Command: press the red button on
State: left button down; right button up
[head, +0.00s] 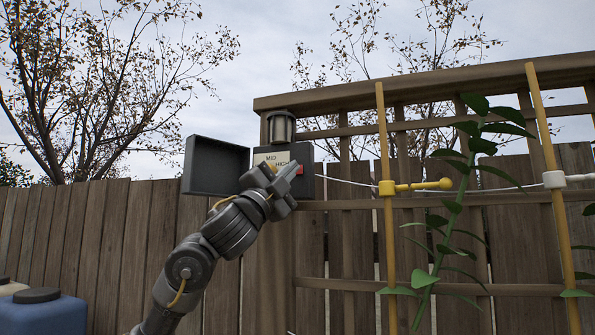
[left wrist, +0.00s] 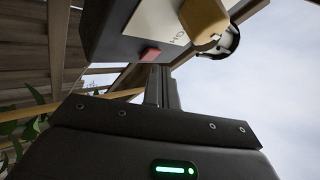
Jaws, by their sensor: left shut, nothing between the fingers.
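The red button (head: 300,170) is on the front of a dark control box (head: 303,152) with a pale label reading MID and HIGH. My left gripper (head: 290,171) is shut and empty, in front of the box, and its tips overlap the button's left side in the head view. In the left wrist view the red button (left wrist: 150,55) shows just left of the shut fingertips (left wrist: 162,72), on the face of the box (left wrist: 112,42). I cannot tell whether the tips touch the button or the box. My right gripper is not in view.
An open dark lid (head: 215,167) stands out left of the box. A tan knob-like part (left wrist: 205,20) is near the fingers in the left wrist view. Right are a wooden trellis, yellow stakes (head: 387,240) and a plant (head: 455,215). A blue container (head: 42,312) is lower left.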

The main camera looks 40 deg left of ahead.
pick_arm(q)
jog(key=shift+w, duration=0.15)
jog(key=shift+w+a, duration=0.15)
jog(key=shift+w, duration=0.25)
dwell(0.6)
jog(key=shift+s, duration=0.55)
jog(key=shift+s+d, duration=0.15)
jog(key=shift+d, duration=0.05)
jog(key=shift+s+d+p, duration=0.1)
jog(key=shift+s+d, duration=0.2)
jog(key=shift+s, duration=0.6)
jog(key=shift+s+d+p, duration=0.15)
jog(key=shift+s+d, duration=0.2)
jog(key=shift+s, duration=0.55)
jog(key=shift+s+d+p, duration=0.1)
jog(key=shift+s+d, duration=0.2)
jog(key=shift+s, duration=0.6)
